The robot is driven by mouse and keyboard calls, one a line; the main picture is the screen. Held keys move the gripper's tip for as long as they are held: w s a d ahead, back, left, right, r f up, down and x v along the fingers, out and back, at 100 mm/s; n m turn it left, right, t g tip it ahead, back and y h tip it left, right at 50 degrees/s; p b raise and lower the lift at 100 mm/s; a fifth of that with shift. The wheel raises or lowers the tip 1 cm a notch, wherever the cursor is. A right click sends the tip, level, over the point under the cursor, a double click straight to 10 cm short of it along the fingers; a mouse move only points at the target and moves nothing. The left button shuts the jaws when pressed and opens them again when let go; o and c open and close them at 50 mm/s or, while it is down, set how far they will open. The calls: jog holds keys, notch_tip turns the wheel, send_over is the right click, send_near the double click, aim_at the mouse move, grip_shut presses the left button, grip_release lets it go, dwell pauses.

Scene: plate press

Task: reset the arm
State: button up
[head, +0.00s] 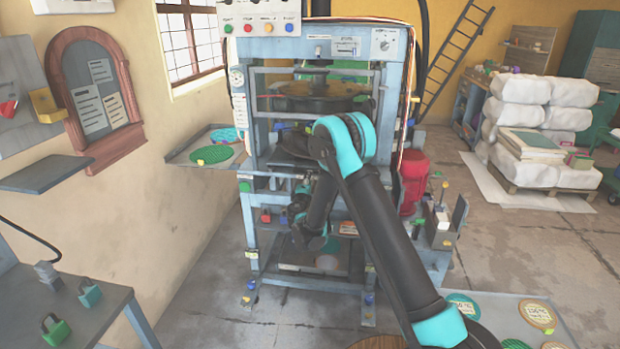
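My arm rises from the lower right in black and teal links, bends at a teal elbow near the middle of the head view, and folds back down in front of the plate press (247,165). The far end of my arm, around my gripper (302,208), is small, dark and partly covered by my own links. I cannot make out its fingers or anything held. The press is a blue-grey frame with a round dark plate (318,92) in its upper part. My arm hides much of its middle. I cannot tell whether my gripper touches the press.
A side shelf (180,155) with green and blue discs juts out left of the press. A red cylinder (413,180) stands at its right. A table (85,322) with padlocks is lower left, a low tray with discs (565,320) lower right.

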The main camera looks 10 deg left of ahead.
jog(key=shift+s, duration=0.25)
jog(key=s+d+r+m+g+h, duration=0.2)
jog(key=d+r+m, duration=0.1)
jog(key=d, duration=0.5)
jog(key=s+d+r+m+g+h, duration=0.2)
jog(key=d+r+m, duration=0.1)
jog(key=d, duration=0.6)
jog(key=s+d+r+m+g, duration=0.1)
jog(key=s+d+m+g, duration=0.25)
jog(key=s+d, duration=0.7)
jog(key=s+d+f+m+g+y, duration=0.1)
jog(key=s+f+m+g, duration=0.1)
jog(key=s, duration=0.9)
jog(key=s+d+f+m+g+y, duration=0.2)
jog(key=s+m, duration=0.1)
jog(key=s, duration=0.8)
jog(key=s+d+f+m+g+y, duration=0.1)
jog(key=s+d+f+m+g, duration=0.1)
jog(key=s, duration=0.9)
jog(key=shift+s+d+f+m+y, duration=0.2)
jog(key=shift+f+m+y, duration=0.15)
jog(key=shift+m, duration=0.2)
